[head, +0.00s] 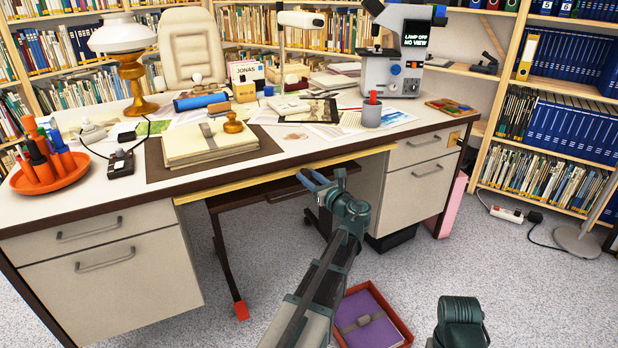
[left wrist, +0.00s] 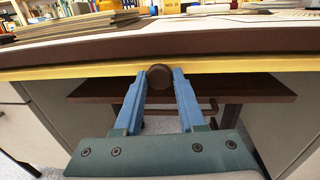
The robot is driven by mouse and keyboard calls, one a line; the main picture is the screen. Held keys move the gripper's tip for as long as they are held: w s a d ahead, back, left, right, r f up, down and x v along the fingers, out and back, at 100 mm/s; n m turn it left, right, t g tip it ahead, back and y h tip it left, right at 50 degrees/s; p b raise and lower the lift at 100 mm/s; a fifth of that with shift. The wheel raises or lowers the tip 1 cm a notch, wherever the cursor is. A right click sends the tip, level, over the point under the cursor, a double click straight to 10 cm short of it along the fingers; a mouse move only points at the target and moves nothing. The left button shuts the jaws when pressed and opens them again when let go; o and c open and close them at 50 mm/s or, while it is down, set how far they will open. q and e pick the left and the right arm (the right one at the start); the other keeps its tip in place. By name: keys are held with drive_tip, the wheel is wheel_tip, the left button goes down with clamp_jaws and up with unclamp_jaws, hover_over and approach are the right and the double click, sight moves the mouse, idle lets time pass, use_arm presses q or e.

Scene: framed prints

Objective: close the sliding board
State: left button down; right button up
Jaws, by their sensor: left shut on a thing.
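The sliding board (head: 235,187) shows as a long yellow strip just under the front edge of the desk top, spanning the gap between the two drawer units. It also shows in the left wrist view (left wrist: 60,72). How far it stands out is hard to tell. A round dark brown knob (left wrist: 159,76) sits at the middle of its front. My left gripper (head: 311,179) is in front of the board, its blue fingers on either side of the knob, shut on it. The knob is hidden in the head view. My right gripper is not in view.
A desk (head: 95,205) carries a folder stack (head: 205,146) with a stamp, an orange pen tray (head: 47,176), a grey cup (head: 372,116) and a microscope (head: 393,70). A brown lower surface (left wrist: 90,92) is under the board. A red box (head: 392,313) stands on the floor.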

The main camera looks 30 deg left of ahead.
sight(302, 170)
use_arm(q)
drive_tip(key=shift+w, duration=0.1)
idle(0.3)
drive_tip(key=x, duration=0.4)
drive_tip(key=shift+w, duration=0.3)
drive_tip(key=c, duration=0.5)
unclamp_jaws()
drive_tip(key=v, duration=1.3)
drive_tip(key=shift+s+d, duration=0.25)
drive_tip(key=shift+d, duration=0.1)
